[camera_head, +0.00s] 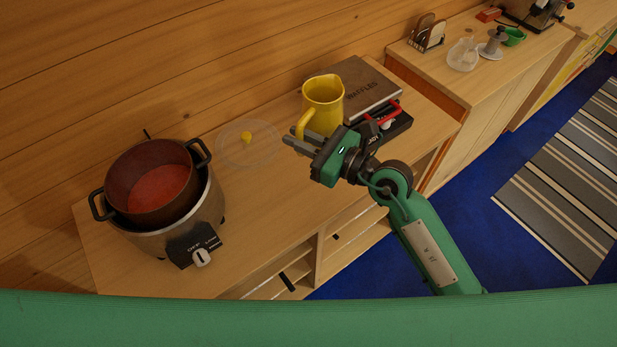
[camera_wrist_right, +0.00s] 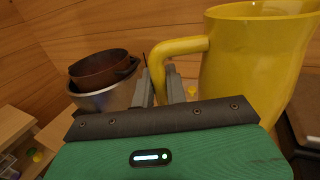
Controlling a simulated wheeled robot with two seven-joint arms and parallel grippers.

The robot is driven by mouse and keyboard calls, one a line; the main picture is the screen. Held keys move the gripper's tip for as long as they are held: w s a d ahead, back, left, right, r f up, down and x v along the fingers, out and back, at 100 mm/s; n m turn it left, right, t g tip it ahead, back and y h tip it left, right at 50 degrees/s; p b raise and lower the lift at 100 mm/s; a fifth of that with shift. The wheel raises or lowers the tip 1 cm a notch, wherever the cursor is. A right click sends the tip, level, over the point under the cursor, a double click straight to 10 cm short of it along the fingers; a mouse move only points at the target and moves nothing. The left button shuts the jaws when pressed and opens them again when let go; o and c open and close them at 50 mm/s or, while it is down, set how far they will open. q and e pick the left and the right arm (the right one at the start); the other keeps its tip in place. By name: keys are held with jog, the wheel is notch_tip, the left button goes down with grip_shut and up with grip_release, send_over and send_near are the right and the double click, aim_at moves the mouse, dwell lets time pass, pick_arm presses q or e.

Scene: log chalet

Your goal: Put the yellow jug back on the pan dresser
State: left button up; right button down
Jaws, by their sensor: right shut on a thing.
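The yellow jug (camera_head: 322,97) is upright over the back right part of the pan dresser (camera_head: 268,205), just left of the waffle maker. I cannot tell whether its base touches the top. My right gripper (camera_head: 296,143) is shut on the jug's handle, low on the left side of the jug. In the right wrist view the handle of the jug (camera_wrist_right: 262,60) comes down between the fingers (camera_wrist_right: 160,88), and the body stands to the right. My left gripper is not in view.
A dark pan (camera_head: 150,180) sits in a silver cooker (camera_head: 205,215) at the dresser's left. A clear lid (camera_head: 235,150) with a yellow knob lies behind the middle. The waffle maker (camera_head: 360,82) stands at right. The front middle of the top is clear.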

jog(key=shift+f+b, duration=1.85)
jog(key=shift+f, duration=5.6)
jog(key=c, duration=1.8)
grip_release()
jog(key=shift+f, duration=0.15)
jog(key=shift+c, duration=0.2)
jog(key=o, duration=0.4)
jog(key=shift+o, duration=0.2)
